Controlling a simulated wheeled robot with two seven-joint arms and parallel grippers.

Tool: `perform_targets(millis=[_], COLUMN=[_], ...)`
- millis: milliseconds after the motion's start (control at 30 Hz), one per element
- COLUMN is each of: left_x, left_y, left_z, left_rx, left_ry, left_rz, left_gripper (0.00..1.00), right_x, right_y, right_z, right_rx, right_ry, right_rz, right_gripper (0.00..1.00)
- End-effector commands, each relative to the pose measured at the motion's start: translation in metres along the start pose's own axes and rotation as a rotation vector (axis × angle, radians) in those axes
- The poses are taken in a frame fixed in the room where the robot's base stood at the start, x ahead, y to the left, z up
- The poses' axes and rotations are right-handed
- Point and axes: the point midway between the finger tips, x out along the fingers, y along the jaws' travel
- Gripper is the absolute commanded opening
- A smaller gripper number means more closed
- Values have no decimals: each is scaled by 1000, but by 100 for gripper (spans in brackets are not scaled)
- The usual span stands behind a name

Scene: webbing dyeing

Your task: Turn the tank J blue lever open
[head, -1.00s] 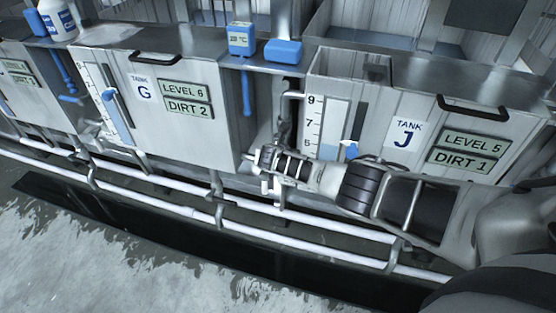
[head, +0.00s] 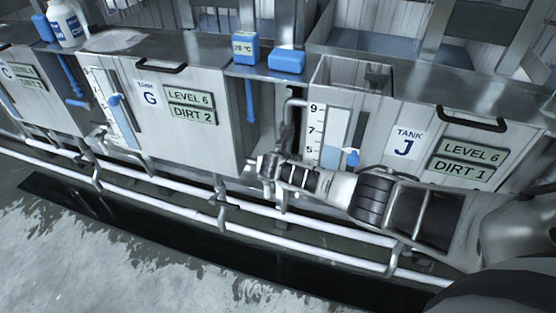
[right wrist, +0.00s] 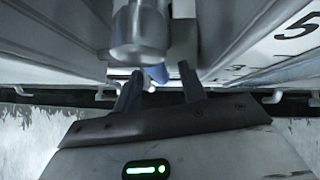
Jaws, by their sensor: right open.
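Tank J (head: 352,80) is a grey metal tank on the right in the head view, with signs reading LEVEL 6 (head: 470,152) and DIRT 1. My right arm crosses low in front of it. My right gripper (head: 254,167) is beside the upright pipe (head: 287,118) at the tank's left side. In the right wrist view the gripper (right wrist: 158,85) is open. A small blue part (right wrist: 157,73), apparently the lever, shows between its fingers, partly hidden behind a metal cylinder (right wrist: 138,35). I cannot tell whether the fingers touch it. My left gripper is out of view.
Tank G (head: 195,145) stands to the left. A blue 28 °C box (head: 245,47) and another blue box (head: 287,60) sit on the ledge between the tanks. White pipes (head: 160,185) run low along the front. The floor (head: 90,255) is clear.

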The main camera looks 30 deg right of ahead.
Motion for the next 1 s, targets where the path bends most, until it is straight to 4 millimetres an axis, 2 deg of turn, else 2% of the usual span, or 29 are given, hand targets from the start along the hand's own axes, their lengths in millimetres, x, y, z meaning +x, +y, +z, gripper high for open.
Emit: perform_targets(millis=[33,133,367,700,800,1000], left_x=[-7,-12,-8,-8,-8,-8], left_y=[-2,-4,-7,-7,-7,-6], left_z=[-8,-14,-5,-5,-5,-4], left_rx=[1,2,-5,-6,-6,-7], left_ry=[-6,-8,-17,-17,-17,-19], left_rz=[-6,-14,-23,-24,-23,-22], left_gripper=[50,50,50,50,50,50], right_x=[-16,-36,-65,-117,-127,-135], right_y=[0,-1,0,0,0,-1], right_z=[5,5,0,0,0,0], right_rx=[-2,-3,-1,-2,-2,-2], right_ry=[1,0,-2,0,1,1], right_rz=[2,2,3,1,0,-3], right_gripper=[41,41,41,41,41,41])
